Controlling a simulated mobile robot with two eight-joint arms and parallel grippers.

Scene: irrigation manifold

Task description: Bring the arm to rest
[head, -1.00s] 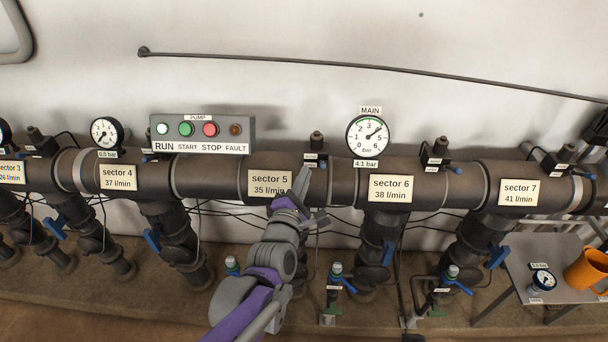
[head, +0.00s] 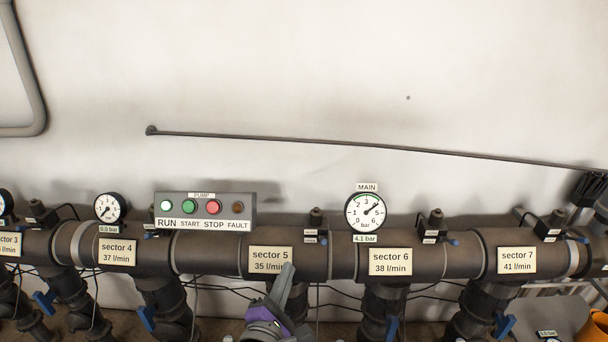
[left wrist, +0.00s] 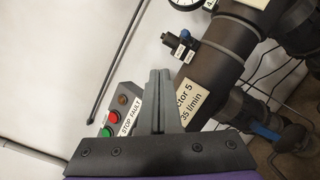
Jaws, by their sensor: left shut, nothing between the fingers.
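My left gripper (head: 284,287) is at the bottom middle of the head view, in front of the manifold pipe (head: 210,254) just below the sector 5 label (head: 270,260). Its fingers point up and are shut with nothing between them. In the left wrist view the closed fingers (left wrist: 158,100) overlap the edge of the sector 5 label (left wrist: 188,103). I cannot tell whether they touch the pipe. Most of my left arm is below the head view. My right gripper is not in view.
The pump panel (head: 205,211) with its buttons sits above the pipe, left of the gripper. The main gauge (head: 366,212) reads about 4 bar. Blue-handled valves hang below the pipe. An orange mug (head: 597,327) is at the lower right.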

